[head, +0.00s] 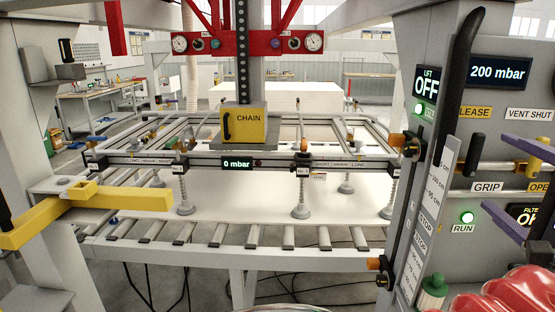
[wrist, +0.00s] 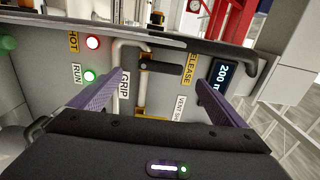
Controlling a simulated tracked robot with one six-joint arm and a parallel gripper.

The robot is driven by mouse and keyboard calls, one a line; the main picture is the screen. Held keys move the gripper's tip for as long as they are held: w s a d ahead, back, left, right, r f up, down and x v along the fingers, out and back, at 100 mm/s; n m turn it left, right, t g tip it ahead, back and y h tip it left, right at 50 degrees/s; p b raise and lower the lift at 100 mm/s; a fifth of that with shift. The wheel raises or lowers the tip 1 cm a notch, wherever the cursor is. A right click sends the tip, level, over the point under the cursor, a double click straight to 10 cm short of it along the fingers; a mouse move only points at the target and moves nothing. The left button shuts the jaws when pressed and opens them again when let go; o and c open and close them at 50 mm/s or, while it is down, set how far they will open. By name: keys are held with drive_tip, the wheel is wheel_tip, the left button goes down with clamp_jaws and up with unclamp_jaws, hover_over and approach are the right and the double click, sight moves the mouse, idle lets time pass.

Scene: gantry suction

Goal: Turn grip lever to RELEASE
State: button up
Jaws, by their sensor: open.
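The grip lever is a dark handle beside a light pipe on the grey panel at the right of the head view (head: 473,158). It also shows in the wrist view (wrist: 162,67). My gripper (head: 494,170) has purple fingers, spread apart and empty. In the wrist view the fingers (wrist: 152,77) lie either side of the lever's line, apart from it as far as I can tell.
A long black upright handle (head: 462,90) stands left of the panel labels. A 200 mbar display (head: 498,73) sits above. A second valve with orange (wrist: 148,112) is near VENT SHUT. A suction frame reading 0 mbar (head: 237,163) hangs above a white sheet (head: 250,205) on rollers.

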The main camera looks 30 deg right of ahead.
drive_tip(key=v, duration=0.6)
drive_tip(key=shift+s+a, duration=0.15)
drive_tip(key=shift+s, duration=0.1)
idle(0.6)
